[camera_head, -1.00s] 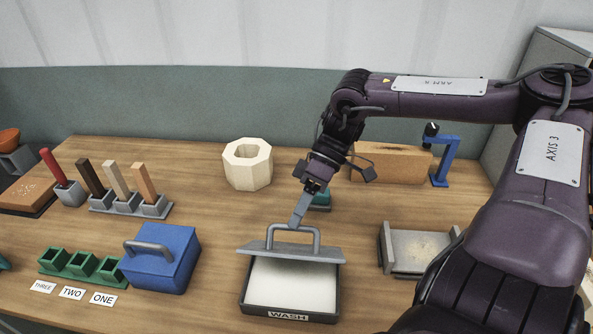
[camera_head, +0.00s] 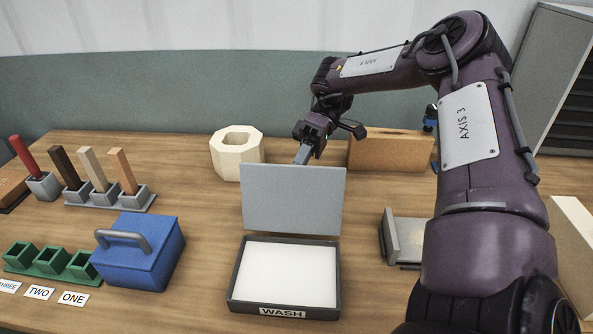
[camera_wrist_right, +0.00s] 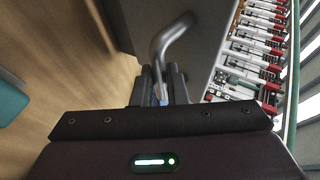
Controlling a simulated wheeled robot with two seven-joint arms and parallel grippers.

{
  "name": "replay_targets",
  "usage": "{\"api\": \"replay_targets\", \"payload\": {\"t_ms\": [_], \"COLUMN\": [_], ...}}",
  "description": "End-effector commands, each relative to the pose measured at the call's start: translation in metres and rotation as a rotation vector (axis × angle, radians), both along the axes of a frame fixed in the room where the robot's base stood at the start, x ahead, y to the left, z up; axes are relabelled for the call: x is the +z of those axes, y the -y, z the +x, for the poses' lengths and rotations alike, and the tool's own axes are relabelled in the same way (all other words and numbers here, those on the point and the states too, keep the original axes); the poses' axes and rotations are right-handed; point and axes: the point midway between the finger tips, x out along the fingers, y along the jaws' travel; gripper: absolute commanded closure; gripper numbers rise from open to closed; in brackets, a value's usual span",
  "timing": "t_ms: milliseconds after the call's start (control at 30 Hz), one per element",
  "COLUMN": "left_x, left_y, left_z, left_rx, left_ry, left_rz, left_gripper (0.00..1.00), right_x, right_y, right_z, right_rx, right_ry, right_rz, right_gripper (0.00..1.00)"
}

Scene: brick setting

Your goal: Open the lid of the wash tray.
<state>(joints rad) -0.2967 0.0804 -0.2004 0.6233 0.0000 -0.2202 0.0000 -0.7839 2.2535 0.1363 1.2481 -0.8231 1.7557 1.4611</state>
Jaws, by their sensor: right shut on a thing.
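The wash tray (camera_head: 233,290) is a dark shallow tray with a white inside and a "WASH" label on its front. Its grey lid (camera_head: 292,198) stands about upright at the tray's back edge, its flat underside facing the head camera. My right gripper (camera_head: 303,155) is behind the lid's top edge, its tips partly hidden by the lid in the head view. In the right wrist view my right gripper (camera_wrist_right: 160,88) is shut on the lid's metal handle (camera_wrist_right: 172,38). My left gripper is in neither view.
A blue box with a handle (camera_head: 140,255) stands left of the tray. A cream octagonal block (camera_head: 237,155) is behind and left of the lid, and a tan block (camera_head: 388,152) is behind and right. A grey holder (camera_head: 405,238) stands to the right.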

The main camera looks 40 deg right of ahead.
Motion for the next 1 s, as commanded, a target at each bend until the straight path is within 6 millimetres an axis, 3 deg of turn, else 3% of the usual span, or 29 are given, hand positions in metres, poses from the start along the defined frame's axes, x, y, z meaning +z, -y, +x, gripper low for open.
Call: {"api": "replay_targets", "payload": {"t_ms": [33, 767, 800, 933, 1000], "left_x": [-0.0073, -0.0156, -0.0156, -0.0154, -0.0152], "left_y": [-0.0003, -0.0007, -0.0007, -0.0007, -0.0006], "left_z": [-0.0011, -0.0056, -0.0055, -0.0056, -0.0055], "left_rx": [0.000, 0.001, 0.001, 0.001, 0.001], "left_ry": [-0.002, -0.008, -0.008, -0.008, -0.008], "left_rz": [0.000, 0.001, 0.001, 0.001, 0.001], "left_gripper": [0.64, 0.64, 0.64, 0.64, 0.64], "right_x": [-0.0138, -0.0175, -0.0176, -0.0167, -0.0156], "right_y": [0.0014, 0.0078, 0.0079, 0.0079, 0.0079], "right_z": [-0.0023, 0.0025, 0.0025, 0.0029, 0.0035], "right_rx": [0.004, 0.002, 0.002, 0.001, 0.001], "right_ry": [-0.029, -0.078, -0.079, -0.077, -0.076], "right_rz": [0.011, 0.075, 0.074, 0.074, 0.075], "right_gripper": [1.00, 1.00, 0.83, 0.67, 0.66]}}
